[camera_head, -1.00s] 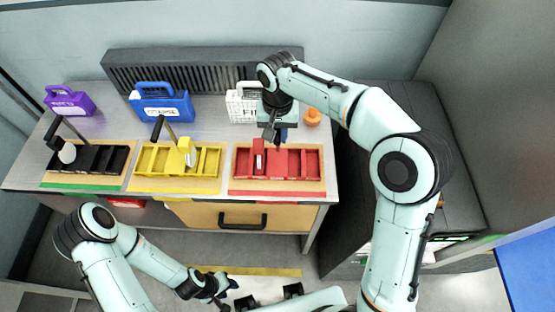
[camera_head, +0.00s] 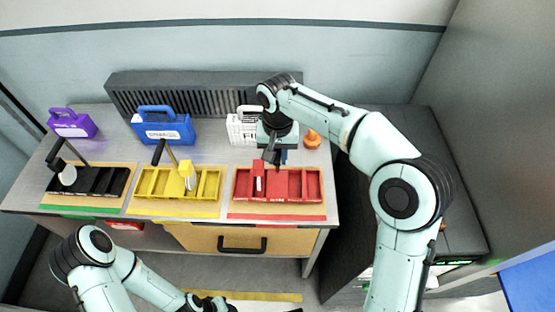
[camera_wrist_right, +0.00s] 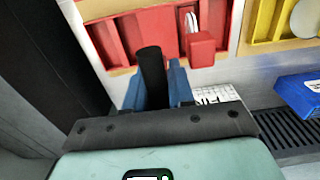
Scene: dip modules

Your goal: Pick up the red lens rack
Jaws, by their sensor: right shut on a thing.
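The red lens rack (camera_head: 258,180) is a small red block with a pale lens part, standing in a left-hand compartment of the red tray (camera_head: 296,202). In the right wrist view the rack (camera_wrist_right: 201,47) stands out of the red tray (camera_wrist_right: 119,10). My right gripper (camera_head: 270,155) is over the back of the tray, shut on the rack's black handle (camera_wrist_right: 152,68), which rises between its blue fingers. The gripper hides part of the handle in the head view. My left gripper (camera_head: 214,304) is low at the bottom edge, mostly cut off, and its jaws cannot be made out.
A yellow tray (camera_head: 178,211) and a black tray (camera_head: 83,205) hold similar handled racks to the left. An orange object (camera_head: 312,139) sits right of the gripper. A dark vent runs along the wall.

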